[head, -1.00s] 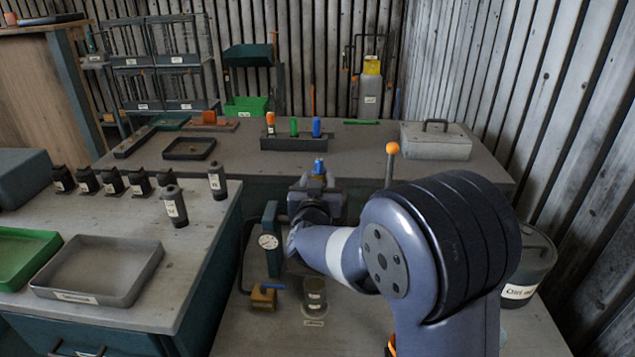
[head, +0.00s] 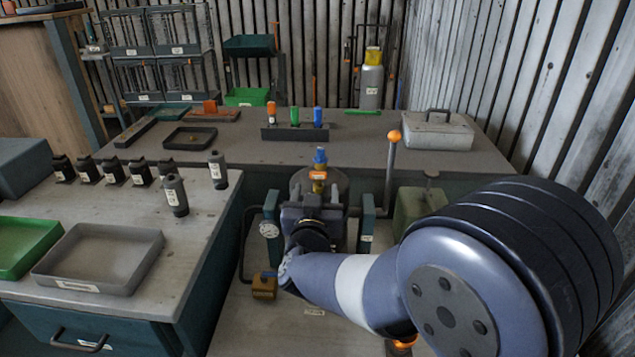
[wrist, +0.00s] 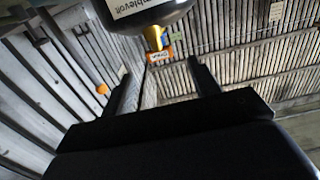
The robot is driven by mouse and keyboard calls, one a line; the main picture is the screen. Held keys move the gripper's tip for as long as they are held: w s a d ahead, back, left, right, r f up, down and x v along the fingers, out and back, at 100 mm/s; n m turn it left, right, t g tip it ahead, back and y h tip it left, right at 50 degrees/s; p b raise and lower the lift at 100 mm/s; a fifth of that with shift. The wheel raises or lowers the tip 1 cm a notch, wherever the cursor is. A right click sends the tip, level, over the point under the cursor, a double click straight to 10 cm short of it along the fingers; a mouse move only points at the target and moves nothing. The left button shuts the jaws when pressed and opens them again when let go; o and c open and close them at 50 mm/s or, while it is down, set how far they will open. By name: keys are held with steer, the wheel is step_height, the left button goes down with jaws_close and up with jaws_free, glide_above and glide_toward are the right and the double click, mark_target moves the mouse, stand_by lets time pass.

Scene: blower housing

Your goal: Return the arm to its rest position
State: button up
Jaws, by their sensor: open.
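My arm reaches in from the lower right of the head view, and its dark wrist block (head: 308,222) stands in front of a round grey housing (head: 335,185). A blue cap (head: 320,156) and an orange tag show on top of the housing. The wrist block hides the housing's lower part. My gripper (wrist: 160,72) shows in the wrist view with its two dark fingers apart and nothing between them. A dark rounded body (wrist: 150,20) with a white label shows at the top there, beyond the fingers. I cannot tell whether anything touches.
A lever with an orange ball (head: 394,136) stands right of the housing. A gauge (head: 269,229) and a brass valve (head: 265,286) are left of my wrist. The left bench holds a grey tray (head: 98,262) and several dark bottles. A grey case (head: 437,130) sits on the back bench.

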mark_target(318, 176)
steer(key=shift+s, duration=0.8)
steer(key=shift+w, duration=0.15)
steer(key=w+p, duration=0.1)
steer(key=w, duration=0.9)
steer(key=shift+w+d, duration=0.15)
steer(key=shift+d, duration=0.05)
steer(key=shift+w, duration=0.2)
steer(key=shift+s+b, duration=0.1)
steer(key=shift+b, duration=0.2)
steer(key=shift+y, duration=0.3)
